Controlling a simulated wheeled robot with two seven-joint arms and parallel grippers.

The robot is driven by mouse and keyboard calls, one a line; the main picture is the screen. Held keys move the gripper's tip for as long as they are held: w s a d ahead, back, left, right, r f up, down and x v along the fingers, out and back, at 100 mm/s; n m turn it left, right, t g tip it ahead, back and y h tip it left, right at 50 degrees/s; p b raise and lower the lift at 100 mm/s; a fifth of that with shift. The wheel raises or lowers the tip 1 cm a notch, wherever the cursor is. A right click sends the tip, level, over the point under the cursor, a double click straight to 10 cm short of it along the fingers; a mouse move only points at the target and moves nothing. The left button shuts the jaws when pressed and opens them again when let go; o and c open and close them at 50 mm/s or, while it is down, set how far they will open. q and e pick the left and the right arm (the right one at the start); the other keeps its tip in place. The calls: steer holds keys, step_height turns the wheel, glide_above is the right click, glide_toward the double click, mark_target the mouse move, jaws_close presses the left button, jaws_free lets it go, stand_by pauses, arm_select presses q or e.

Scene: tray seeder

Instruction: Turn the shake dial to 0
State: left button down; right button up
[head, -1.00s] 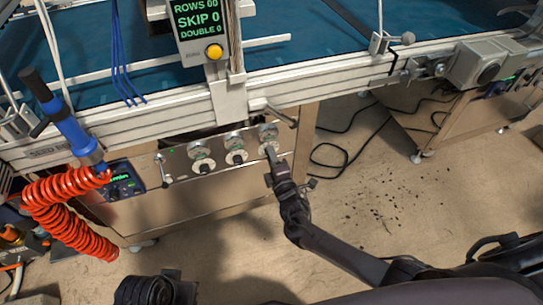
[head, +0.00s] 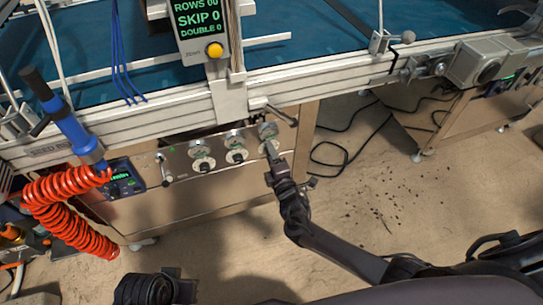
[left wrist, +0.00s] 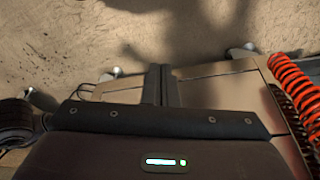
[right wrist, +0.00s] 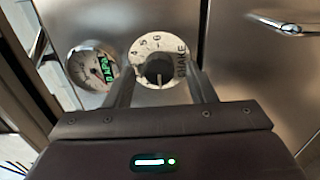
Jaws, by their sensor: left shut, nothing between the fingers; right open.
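My right gripper is open. In the right wrist view its fingers (right wrist: 160,82) lie either side of the dial's lower part; I cannot tell whether they touch the knob. My left gripper (left wrist: 158,85) is shut and empty, above the floor.
A gauge with a green band (right wrist: 92,69) sits beside the dial. Two similar dials (head: 203,164) (head: 237,156) are to its left on the steel panel (head: 215,180). A short lever (head: 283,116) juts out above right. A coiled red hose (head: 62,215) hangs at left.

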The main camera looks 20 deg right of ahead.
arm_select(q)
steer(key=shift+s+a+r+g+y+p, duration=0.25)
steer(key=shift+a+g+p, duration=0.1)
steer(key=shift+a+p, duration=0.2)
steer(key=shift+s+a+r+g+y+p, duration=0.15)
steer(key=shift+s+a+g+p, duration=0.2)
steer(key=shift+a, duration=0.3)
arm_select(e)
steer(key=s, duration=0.7)
steer(key=shift+s+d, duration=0.15)
steer(key=shift+s, duration=0.25)
arm_select(q)
steer(key=shift+w, duration=0.15)
steer(key=shift+d, duration=0.1)
